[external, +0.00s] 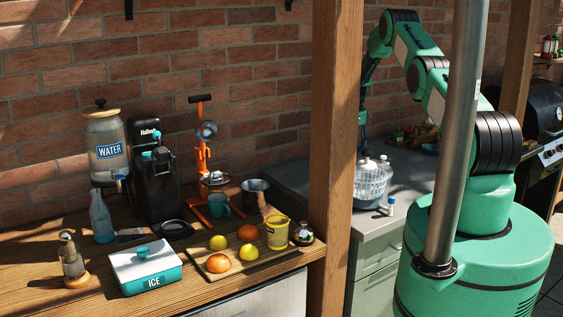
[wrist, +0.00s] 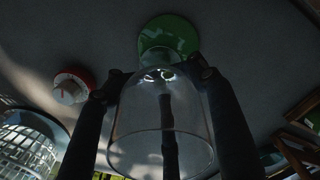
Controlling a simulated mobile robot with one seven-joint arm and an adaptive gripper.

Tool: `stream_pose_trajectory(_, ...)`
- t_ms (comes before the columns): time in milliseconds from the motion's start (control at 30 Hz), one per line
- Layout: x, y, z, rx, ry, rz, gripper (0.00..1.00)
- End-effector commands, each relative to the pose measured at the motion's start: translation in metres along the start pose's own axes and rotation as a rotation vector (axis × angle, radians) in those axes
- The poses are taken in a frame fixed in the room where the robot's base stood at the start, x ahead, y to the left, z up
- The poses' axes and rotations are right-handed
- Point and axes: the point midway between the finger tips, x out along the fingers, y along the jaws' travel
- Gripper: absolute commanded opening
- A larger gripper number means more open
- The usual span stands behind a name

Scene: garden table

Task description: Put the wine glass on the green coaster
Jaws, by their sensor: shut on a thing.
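My gripper (wrist: 158,78) is shut on the clear wine glass (wrist: 135,145), with one dark finger on each side of it in the wrist view. The glass's wide bowl faces the camera. The green coaster (wrist: 168,30) lies on the grey counter just beyond the glass, partly overlapped by it in this view. I cannot tell how high the glass is above the counter.
A round red-and-white object (wrist: 70,88) lies left of the glass. Wooden slats (wrist: 298,150) show at the right. The wooden post (external: 335,130) blocks the external view.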

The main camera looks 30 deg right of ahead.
Motion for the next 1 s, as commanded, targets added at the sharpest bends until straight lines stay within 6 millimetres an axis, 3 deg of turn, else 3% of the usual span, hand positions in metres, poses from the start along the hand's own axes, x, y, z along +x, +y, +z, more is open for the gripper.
stream_pose_trajectory(533,0.0076,-0.0002,0.0,0.0,0.0,-0.001,0.17)
stream_pose_trajectory(567,0.0071,0.0,0.0,0.0,0.0,0.0,0.53)
stream_pose_trajectory(667,0.0065,-0.0001,0.0,0.0,0.0,0.0,0.73)
stream_pose_trajectory(1000,0.0061,-0.0001,0.0,0.0,0.0,-0.001,0.76)
